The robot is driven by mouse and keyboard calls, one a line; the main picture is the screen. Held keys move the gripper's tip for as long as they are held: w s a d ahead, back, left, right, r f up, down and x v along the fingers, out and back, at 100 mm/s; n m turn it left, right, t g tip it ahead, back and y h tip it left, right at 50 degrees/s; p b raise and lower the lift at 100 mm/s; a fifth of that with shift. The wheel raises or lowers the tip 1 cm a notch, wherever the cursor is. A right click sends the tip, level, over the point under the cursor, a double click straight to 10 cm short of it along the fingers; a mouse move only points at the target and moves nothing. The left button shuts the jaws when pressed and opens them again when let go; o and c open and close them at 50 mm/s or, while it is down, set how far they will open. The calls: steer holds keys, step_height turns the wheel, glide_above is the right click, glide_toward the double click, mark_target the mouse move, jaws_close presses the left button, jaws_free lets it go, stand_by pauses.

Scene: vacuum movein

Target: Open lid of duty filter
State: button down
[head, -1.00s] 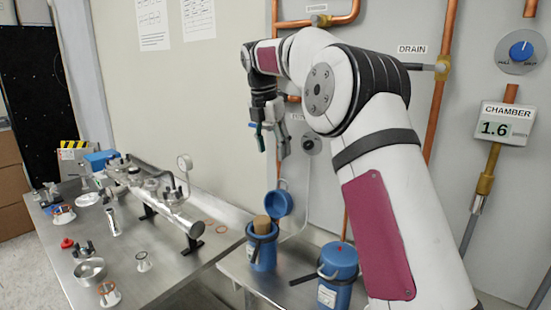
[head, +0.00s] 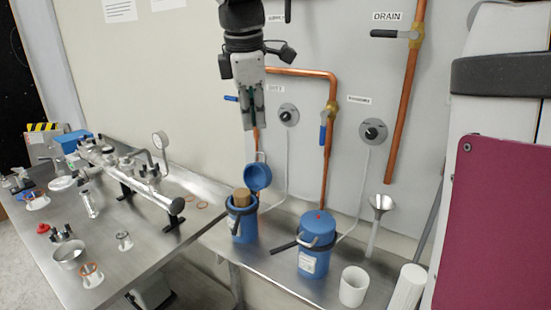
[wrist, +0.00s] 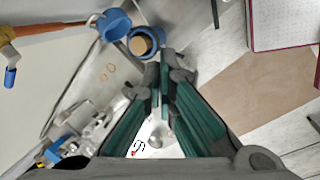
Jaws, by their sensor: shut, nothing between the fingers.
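Two blue filter canisters stand on the metal bench by the wall; I cannot read which one is the duty filter. The left canister (head: 242,225) has its blue lid (head: 258,177) swung up, with a brown cartridge (head: 241,197) showing inside. It also shows in the wrist view (wrist: 143,41), near the fingertips in the picture. My gripper (head: 248,126) is shut and empty, pointing down well above the left canister.
Copper pipes and valves (head: 331,112) run down the wall behind the canisters. A funnel (head: 381,206), a white cup (head: 353,285) and a white cylinder (head: 407,290) stand to the right. A steel chamber assembly (head: 140,186) and small parts crowd the left table.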

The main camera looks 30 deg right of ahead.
steer(key=s+a+f+m, duration=0.15)
steer(key=s+m, duration=0.35)
steer(key=s, duration=0.5)
steer(key=s+a+f+m+y+p, duration=0.3)
steer(key=s+a+f+m+y, duration=0.35)
steer(key=s+f+m, duration=0.3)
steer(key=w+a+m+y+p, duration=0.1)
steer(key=w+a+m+y, duration=0.1)
steer(key=w+a+m, duration=0.15)
steer(key=m+t+h+p, duration=0.3)
steer(key=m+t+p, duration=0.5)
steer(key=m+t, duration=0.7)
glide_above(259, 170)
steer(key=s+d, duration=0.3)
steer(key=s, duration=0.3)
steer(key=s+d, duration=0.4)
steer(key=s, duration=0.3)
step_height(259, 170, down, 7)
steer(key=m+g, duration=0.2)
steer(key=x, duration=1)
steer(key=shift+a+b, duration=0.15)
steer(key=shift+b, duration=0.15)
